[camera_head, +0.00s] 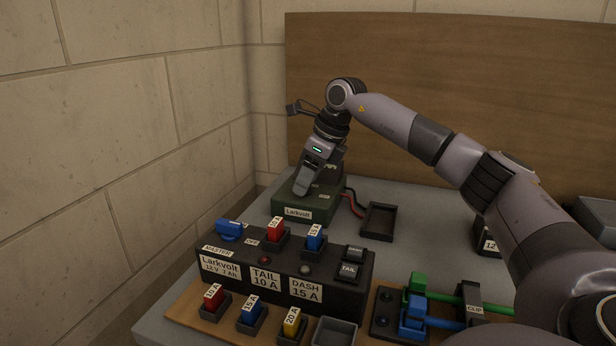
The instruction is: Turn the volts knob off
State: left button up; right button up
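My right gripper (302,188) reaches down from above onto the top of this unit. Its fingers point down and cover much of the unit's top. The volts knob cannot be made out and may be hidden behind the gripper. Whether the fingers are apart or closed on something cannot be told from this angle. My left gripper is not in view.
A dark fuse panel (225,285) with a blue master switch (229,229) stands in front of the unit. Red and black leads (352,203) run from the unit's right side near an empty dark tray (379,222). Several coloured fuses sit at the front. A stone wall is close on the left.

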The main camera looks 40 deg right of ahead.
jog(key=c, duration=0.6)
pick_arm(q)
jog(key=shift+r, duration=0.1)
pick_arm(e)
jog(key=shift+c, duration=0.2)
